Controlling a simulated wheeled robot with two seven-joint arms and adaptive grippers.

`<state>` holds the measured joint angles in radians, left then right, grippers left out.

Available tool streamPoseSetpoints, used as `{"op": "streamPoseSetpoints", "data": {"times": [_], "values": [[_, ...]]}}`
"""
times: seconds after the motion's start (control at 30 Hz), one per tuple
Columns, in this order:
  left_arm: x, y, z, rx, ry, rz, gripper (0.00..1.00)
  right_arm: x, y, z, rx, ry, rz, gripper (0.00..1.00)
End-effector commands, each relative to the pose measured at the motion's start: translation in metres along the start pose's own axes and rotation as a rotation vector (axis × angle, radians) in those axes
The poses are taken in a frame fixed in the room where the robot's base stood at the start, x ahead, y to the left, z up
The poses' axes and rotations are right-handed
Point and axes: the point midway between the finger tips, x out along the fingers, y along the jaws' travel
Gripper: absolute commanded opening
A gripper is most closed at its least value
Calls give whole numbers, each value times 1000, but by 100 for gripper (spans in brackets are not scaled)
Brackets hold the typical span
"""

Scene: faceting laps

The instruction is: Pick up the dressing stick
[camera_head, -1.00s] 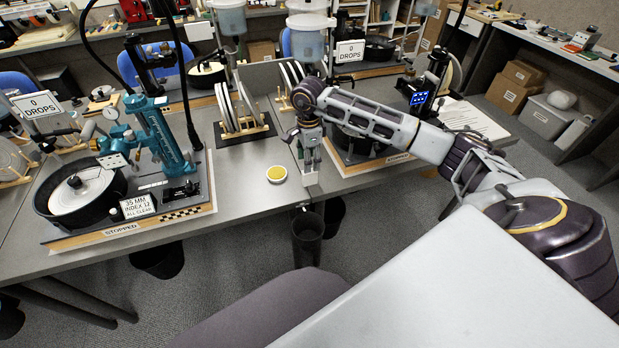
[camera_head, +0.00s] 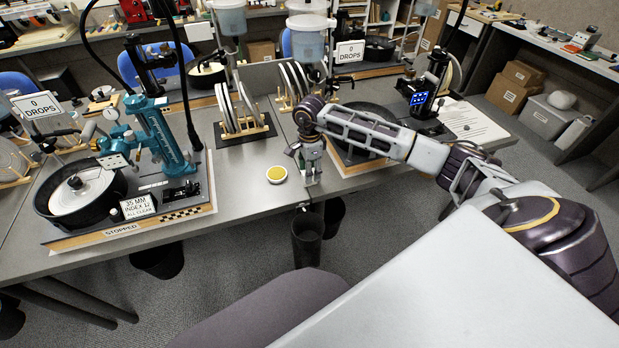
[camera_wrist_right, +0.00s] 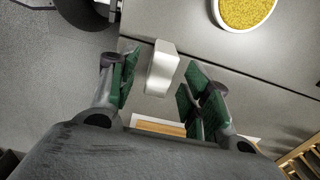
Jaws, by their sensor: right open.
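A pale grey-white block, which I take for the dressing stick (camera_wrist_right: 162,68), shows in the right wrist view near the bench's front edge. My right gripper (camera_wrist_right: 161,76) is open, with one green-padded finger on each side of the block. A gap shows on each side, so the fingers look apart from it. In the head view the right gripper (camera_head: 312,172) points down at the bench edge, just right of the yellow dish, and largely hides the block. My left gripper is in neither view.
A round dish of yellow grains (camera_head: 276,174) sits close by; it also shows in the right wrist view (camera_wrist_right: 243,12). A rack of discs (camera_head: 243,128) stands behind. A faceting machine (camera_head: 160,140) is at left. A dark bin (camera_head: 307,238) stands below the edge.

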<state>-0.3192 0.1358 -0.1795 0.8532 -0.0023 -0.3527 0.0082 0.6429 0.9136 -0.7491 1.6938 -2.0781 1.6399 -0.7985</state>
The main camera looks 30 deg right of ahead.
Motion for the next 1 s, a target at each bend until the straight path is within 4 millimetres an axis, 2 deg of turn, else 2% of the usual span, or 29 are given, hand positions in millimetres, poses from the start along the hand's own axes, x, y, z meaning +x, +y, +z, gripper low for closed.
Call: {"op": "streamPoseSetpoints", "data": {"times": [0.2,0.43,0.7,1.0], "values": [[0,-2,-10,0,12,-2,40,18,0,1,1,-1,0,48],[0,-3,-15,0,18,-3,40,19,0,1,0,-1,-1,48],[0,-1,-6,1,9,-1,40,19,0,1,0,-1,-1,48],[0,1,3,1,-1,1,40,19,0,1,0,-1,-1,10]]}}
